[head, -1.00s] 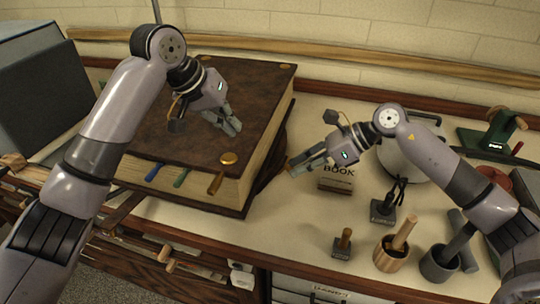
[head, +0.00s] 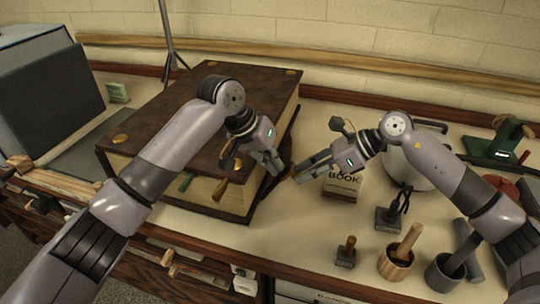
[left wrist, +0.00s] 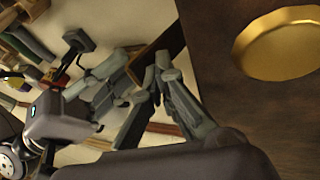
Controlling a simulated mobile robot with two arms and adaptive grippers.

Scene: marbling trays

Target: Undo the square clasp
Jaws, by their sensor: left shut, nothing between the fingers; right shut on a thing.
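A large brown book (head: 175,110) lies shut on the table, with round brass studs on its cover. A dark strap (head: 273,181) seems to stand out from its right side; a brown strip also shows in the left wrist view (left wrist: 168,48). My right gripper (head: 296,178) is shut just right of the book, apparently on the strap's end; its fingers hide what they hold. My left gripper (head: 278,168) is shut and empty at the book's right edge, close to the right fingers. It also shows in the left wrist view (left wrist: 160,68). I cannot make out the square clasp.
A small block marked BOOK (head: 343,186) stands just right of the right gripper. Stamps (head: 345,252), a wooden mortar (head: 395,262) and a grey cup (head: 443,271) stand at the front right. A round pot (head: 418,165) is behind my right forearm.

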